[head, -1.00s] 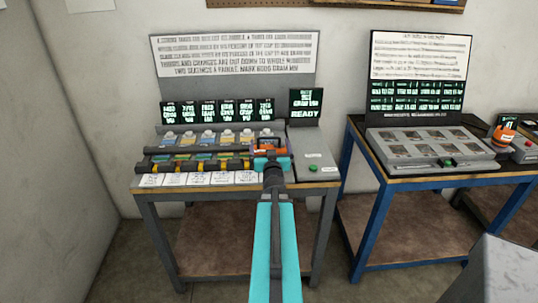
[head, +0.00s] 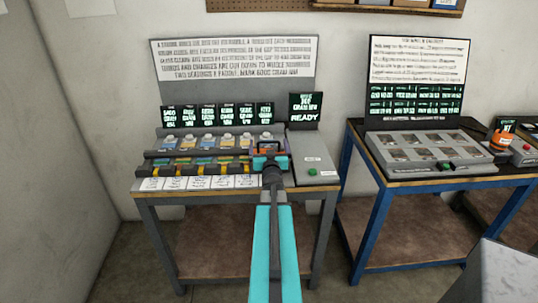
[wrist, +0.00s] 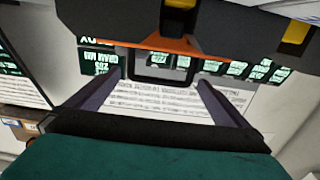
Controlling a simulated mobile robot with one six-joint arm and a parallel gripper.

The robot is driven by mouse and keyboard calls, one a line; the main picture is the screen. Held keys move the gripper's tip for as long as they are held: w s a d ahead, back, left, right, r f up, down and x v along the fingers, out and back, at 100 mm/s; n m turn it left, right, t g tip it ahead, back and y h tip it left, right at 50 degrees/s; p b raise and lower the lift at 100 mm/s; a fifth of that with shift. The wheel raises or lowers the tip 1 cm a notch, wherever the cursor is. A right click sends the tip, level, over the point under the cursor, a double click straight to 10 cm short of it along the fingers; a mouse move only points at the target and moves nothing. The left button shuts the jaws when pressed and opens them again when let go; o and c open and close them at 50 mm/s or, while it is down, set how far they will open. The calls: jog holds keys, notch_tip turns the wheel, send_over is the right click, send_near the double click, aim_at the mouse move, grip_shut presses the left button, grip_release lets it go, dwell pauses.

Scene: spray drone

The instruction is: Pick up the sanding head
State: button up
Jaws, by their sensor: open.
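My gripper (head: 268,150) is at the right end of a row of small parts on the left bench, in front of the grey box. In the wrist view its two dark fingers (wrist: 160,76) are apart, with nothing clearly between them. An orange edge and a dark square frame (wrist: 165,70) show just beyond the fingertips; I cannot tell whether they touch. I cannot pick out the sanding head for sure. My gripper and wrist hide part of the bench top.
Dark rails with yellow clips (head: 200,168) run along the left bench. A row of small screens (head: 215,115) stands behind. The grey box (head: 312,168) has a green button. A blue-framed bench (head: 362,205) with a grey panel and an orange item (head: 503,138) stand right.

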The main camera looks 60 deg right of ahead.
jog(key=shift+x, duration=0.95)
jog(key=shift+r, duration=0.1)
jog(key=c, duration=2.1)
jog(key=shift+r, duration=0.15)
jog(key=shift+r+p, duration=1.15)
jog(key=shift+r, duration=3.7)
